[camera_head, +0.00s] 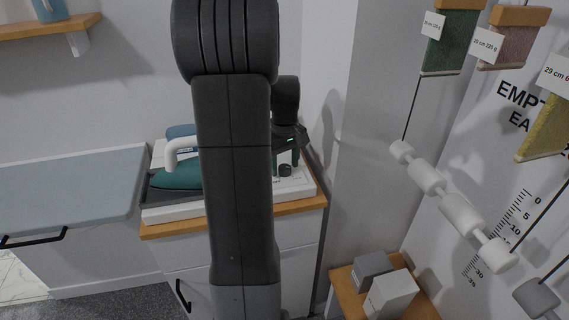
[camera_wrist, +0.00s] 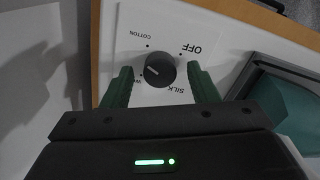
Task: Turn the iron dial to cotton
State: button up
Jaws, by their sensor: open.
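The iron dial (camera_wrist: 160,70) is a round dark knob on a white panel (camera_wrist: 135,22). A short pale mark on it points toward the left in the wrist view. COTTON is printed at upper left, OFF at upper right and SILK at lower right; a label starting with W is partly hidden by a finger. My gripper (camera_wrist: 160,68) is open, with a green finger on each side of the dial and gaps showing between. In the head view the dial (camera_head: 285,170) is below my gripper, right of the teal iron (camera_head: 178,177) with its white handle.
The iron station stands on a wood-topped cabinet (camera_head: 310,204). A blue ironing board (camera_head: 75,190) is at left. A wall corner (camera_head: 345,150) rises close on the right, with hanging weights (camera_head: 460,212) beyond. My arm hides the middle of the station.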

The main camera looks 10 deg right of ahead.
aim_at(285, 167)
jog(key=shift+f, duration=0.15)
jog(key=c, duration=1)
jog(key=shift+m+p, duration=0.55)
jog(key=shift+m, duration=1.55)
jog(key=o, duration=1)
notch_tip(285, 167, up, 14)
